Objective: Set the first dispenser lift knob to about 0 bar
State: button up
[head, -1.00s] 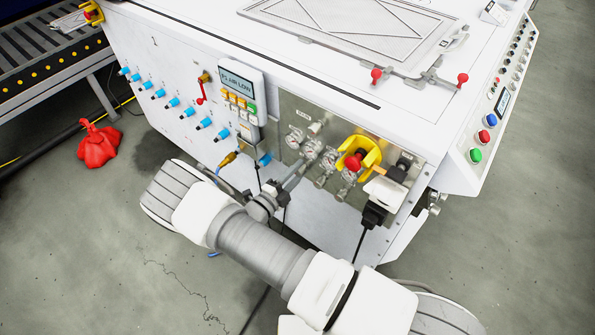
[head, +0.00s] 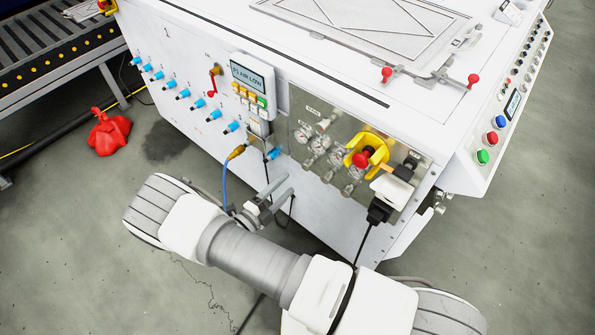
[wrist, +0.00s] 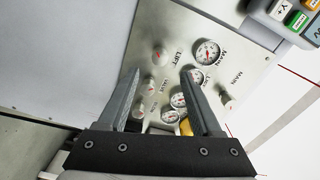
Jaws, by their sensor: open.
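The grey metal panel (head: 300,108) on the machine's side carries several round gauges with small knobs below them. In the wrist view, the knob beside the "LIFT" lettering (wrist: 160,57) is pale with a red mark. It shows between and just beyond my fingertips, and I cannot read its setting. Other similar knobs (wrist: 148,86) run below it, partly behind the left finger. My gripper (wrist: 160,72) is open and empty, one finger on each side of the knob row. In the head view my gripper (head: 284,187) is below and left of the panel, apparently clear of it.
A yellow bracket with a red knob (head: 368,155) stands out at the panel's right. A keypad display (head: 250,78) and blue fittings (head: 198,103) are to the left. A blue hose (head: 225,185) hangs near my gripper.

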jog(key=v, duration=0.8)
jog(key=shift+p, duration=0.3)
jog(key=d+r+m+g+y, duration=0.2)
jog(key=d+r+m+g, duration=0.55)
jog(key=r+m, duration=0.6)
jog(key=d+r+m+g+y, duration=0.1)
jog(key=d+r+m+g, duration=0.7)
jog(key=r+m, duration=0.5)
jog(key=s+d+r+m+t+y, duration=0.8)
jog(key=s+r+m, duration=0.45)
jog(key=m, duration=1.05)
notch_tip(320, 180, up, 18)
jog(key=d+g+p, duration=0.1)
jog(key=p, duration=1.6)
jog(key=shift+w+f, duration=0.15)
jog(key=shift+w, duration=0.25)
